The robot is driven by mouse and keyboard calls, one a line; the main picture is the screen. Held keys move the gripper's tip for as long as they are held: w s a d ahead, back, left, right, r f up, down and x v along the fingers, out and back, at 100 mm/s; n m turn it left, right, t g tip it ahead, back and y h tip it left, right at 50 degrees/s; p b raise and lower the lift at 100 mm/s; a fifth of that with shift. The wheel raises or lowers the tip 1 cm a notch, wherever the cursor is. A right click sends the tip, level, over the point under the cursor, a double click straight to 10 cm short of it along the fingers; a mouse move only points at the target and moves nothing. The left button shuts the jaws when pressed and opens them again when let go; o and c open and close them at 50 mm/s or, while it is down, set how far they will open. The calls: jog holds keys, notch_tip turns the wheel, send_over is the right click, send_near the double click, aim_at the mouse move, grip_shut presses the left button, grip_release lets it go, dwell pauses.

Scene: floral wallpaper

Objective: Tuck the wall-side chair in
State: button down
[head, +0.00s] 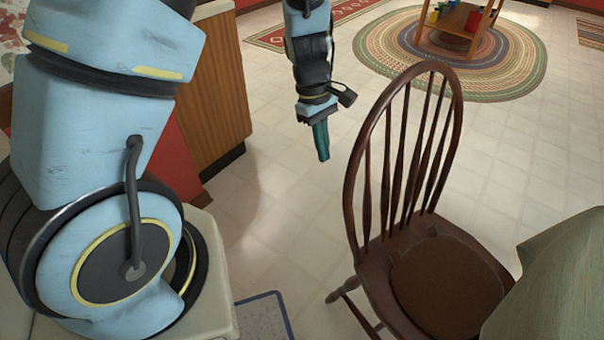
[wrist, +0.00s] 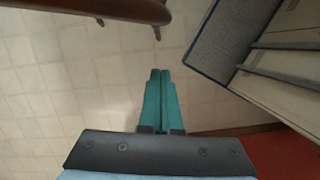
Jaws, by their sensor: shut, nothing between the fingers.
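A dark brown wooden chair (head: 445,285) with a spindled, arched back stands on the tile floor at the right of the head view. Its seat front is partly hidden by a pale green-grey surface (head: 560,285) at the lower right. My gripper (head: 322,157) hangs pointing down to the left of the chair back, apart from it. In the wrist view my gripper (wrist: 157,75) has its teal fingers together with nothing between them. A brown wooden part (wrist: 110,10), apparently of the chair, crosses the top left there. I cannot tell whether this is the wall-side chair.
A wooden cabinet (head: 218,85) stands behind my arm at the left. A round braided rug (head: 385,45) lies at the back under a small wooden stand (head: 460,25). A blue-edged grey mat (head: 265,318) lies at the bottom. Tile floor between cabinet and chair is clear.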

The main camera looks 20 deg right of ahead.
jog(key=s+d+f+p, duration=0.1)
jog(key=s+d+f, duration=0.1)
jog(key=s+f, duration=0.3)
jog(key=shift+w+x, duration=0.2)
jog(key=shift+x, duration=1.9)
jog(key=shift+s+d, duration=0.1)
